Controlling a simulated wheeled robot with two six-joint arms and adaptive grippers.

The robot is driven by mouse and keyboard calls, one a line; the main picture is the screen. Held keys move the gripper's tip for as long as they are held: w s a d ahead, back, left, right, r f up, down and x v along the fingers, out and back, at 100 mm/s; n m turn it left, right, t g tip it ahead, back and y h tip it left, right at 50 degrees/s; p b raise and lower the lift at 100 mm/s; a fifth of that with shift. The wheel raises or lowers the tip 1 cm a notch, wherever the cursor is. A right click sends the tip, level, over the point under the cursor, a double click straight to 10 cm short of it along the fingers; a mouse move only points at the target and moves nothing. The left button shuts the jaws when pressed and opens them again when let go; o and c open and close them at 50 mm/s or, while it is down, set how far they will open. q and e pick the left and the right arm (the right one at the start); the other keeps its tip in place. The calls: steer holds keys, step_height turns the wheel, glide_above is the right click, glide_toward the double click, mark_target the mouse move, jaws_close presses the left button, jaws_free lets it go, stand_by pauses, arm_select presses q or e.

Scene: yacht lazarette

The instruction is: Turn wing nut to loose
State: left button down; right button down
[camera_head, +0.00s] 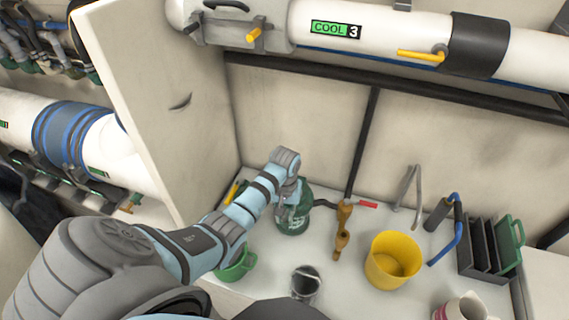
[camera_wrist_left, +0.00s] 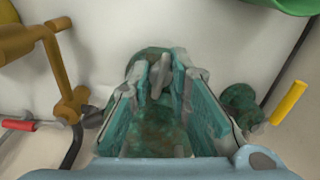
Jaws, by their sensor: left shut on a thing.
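A dark green, mottled round-bodied fitting (camera_head: 296,226) stands on the pale surface below the head view. It also shows in the left wrist view (camera_wrist_left: 158,128), with pipe stubs on both sides. A grey wing nut (camera_wrist_left: 160,76) stands on top of it, between my fingers. My left gripper (camera_head: 289,212) reaches down over the fitting from the left. In the left wrist view, its two teal-padded fingers (camera_wrist_left: 163,82) flank the wing nut and are shut on it. The head view hides the wing nut behind the gripper. My right gripper is in neither view.
A bronze valve (camera_head: 342,232) with a red handle (camera_head: 369,204) is right of the fitting; a yellow handle (camera_wrist_left: 289,102) is on the other side. A green mug (camera_head: 236,264), yellow bucket (camera_head: 380,272), dark cup (camera_head: 305,284) and black rack (camera_head: 480,250) stand nearby. A pale panel (camera_head: 150,90) rises left.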

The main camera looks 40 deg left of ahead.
arm_select(q)
steer(key=shift+s+r+n+p, duration=0.15)
steer(key=shift+r+n+p, duration=0.35)
steer(key=shift+p, duration=0.35)
steer(key=shift+f+n, duration=0.3)
steer(key=shift+n, duration=0.5)
steer(key=shift+w+a+f+n, duration=0.1)
steer(key=shift+w+f+n, duration=0.1)
steer(key=shift+n, duration=0.4)
steer(key=shift+s, duration=0.1)
steer(key=c, duration=1.5)
jaws_free()
step_height(320, 180, up, 12)
steer(key=shift+f, duration=0.1)
